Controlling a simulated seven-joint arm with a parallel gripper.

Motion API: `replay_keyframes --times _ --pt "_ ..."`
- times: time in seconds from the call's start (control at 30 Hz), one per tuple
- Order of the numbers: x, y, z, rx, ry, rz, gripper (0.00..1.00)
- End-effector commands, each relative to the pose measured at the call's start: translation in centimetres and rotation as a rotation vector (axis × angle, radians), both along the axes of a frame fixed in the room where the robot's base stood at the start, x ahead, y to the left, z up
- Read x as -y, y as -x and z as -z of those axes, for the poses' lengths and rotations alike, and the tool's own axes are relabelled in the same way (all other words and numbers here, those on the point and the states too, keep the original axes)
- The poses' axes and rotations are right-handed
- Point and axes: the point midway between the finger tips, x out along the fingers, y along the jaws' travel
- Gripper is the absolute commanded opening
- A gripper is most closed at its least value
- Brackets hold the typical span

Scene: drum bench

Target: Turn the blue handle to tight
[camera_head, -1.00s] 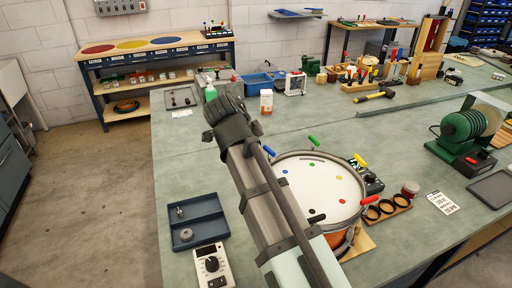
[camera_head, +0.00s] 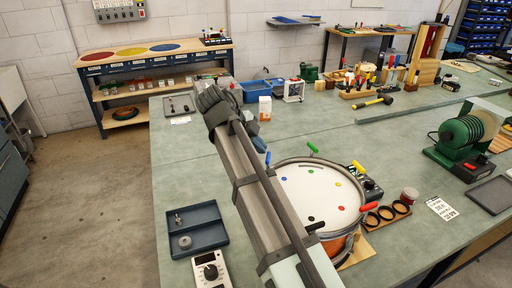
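The blue handle (camera_head: 267,158) is at the upper left rim of the drum (camera_head: 318,193), right beside my arm, which hides part of that rim. A green handle (camera_head: 313,148) is at the far rim, a yellow one (camera_head: 359,167) at the right, a red one (camera_head: 368,206) at the lower right and a black one (camera_head: 315,226) at the near side. Coloured dots mark the white drumhead. My gripper (camera_head: 212,101) is the dark end of the arm, up and left of the drum and apart from the blue handle in the picture. Its fingers cannot be made out.
A blue-grey tray (camera_head: 218,238) and a dial meter (camera_head: 207,272) are left of the drum. Black rings on a wooden block (camera_head: 399,207) and a green spool machine (camera_head: 455,157) are to the right. A mallet (camera_head: 372,102) lies behind.

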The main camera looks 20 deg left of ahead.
Motion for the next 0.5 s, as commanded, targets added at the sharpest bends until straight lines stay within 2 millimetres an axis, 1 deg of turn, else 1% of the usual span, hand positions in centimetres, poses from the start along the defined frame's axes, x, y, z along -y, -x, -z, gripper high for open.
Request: replay_keyframes --times 0.03,0.2,0.5 --pt "0.13 -0.33 -0.06 0.001 0.005 0.037 0.0" --pt "0.4 -0.58 -0.06 0.002 0.004 0.135 0.0" --pt "0.75 -0.73 -0.04 0.001 0.005 0.225 0.0"
